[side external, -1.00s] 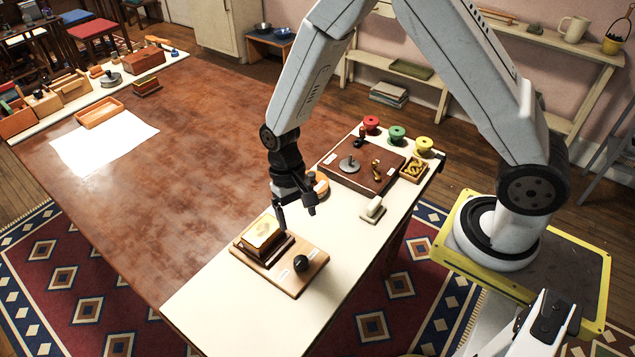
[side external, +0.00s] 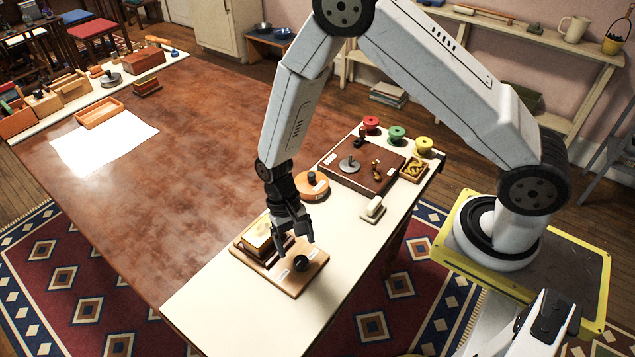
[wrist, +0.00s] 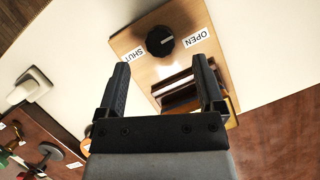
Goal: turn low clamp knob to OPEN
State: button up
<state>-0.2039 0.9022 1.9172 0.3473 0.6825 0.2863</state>
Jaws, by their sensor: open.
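The low clamp knob (side external: 302,263) is a round black knob on a wooden board (side external: 299,282) on the cream strip of the table. In the wrist view the knob (wrist: 160,41) lies beyond my fingertips. Its pale pointer line aims between the SHUT label (wrist: 133,56) and the OPEN label (wrist: 196,38), seemingly nearer OPEN. A wooden clamp block (side external: 258,238) with a yellowish top stands on the same board, partly hidden by my gripper. My gripper (side external: 294,246) is open and empty, above the board between block and knob. It also shows in the wrist view (wrist: 163,75).
A round wooden base with a black knob (side external: 311,184) stands just behind my gripper. A white-topped block (side external: 373,209) and a dark brown board (side external: 360,175) with small fittings lie farther back. The cream strip in front of the board is clear.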

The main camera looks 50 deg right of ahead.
aim_at(301, 260)
jog(key=shift+x, duration=2.25)
grip_shut()
